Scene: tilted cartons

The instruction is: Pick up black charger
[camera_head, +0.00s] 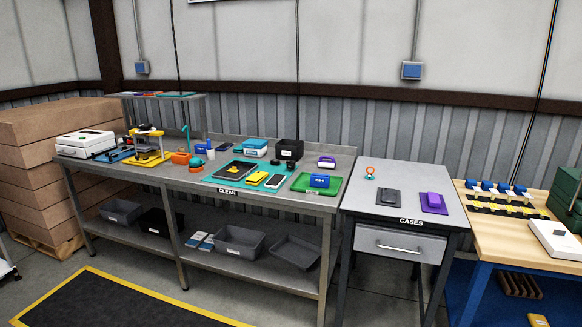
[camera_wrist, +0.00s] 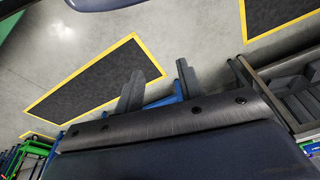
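I cannot single out the black charger for certain. Small dark items (camera_head: 275,162) lie on the long grey bench, in front of a black open box (camera_head: 289,149). They are too small in the head view to name. My gripper (camera_wrist: 158,86) shows only in the wrist view. Its two fingers are spread apart with nothing between them. It is well away from the bench-top items, with floor and a yellow-edged dark mat behind it.
The long grey bench (camera_head: 334,203) holds a teal mat with phones, a green tray (camera_head: 328,188) and a press. A smaller table (camera_head: 409,211) marked CASES stands to its right, then a wooden workbench (camera_head: 482,233). Stacked cartons (camera_head: 45,130) stand at left.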

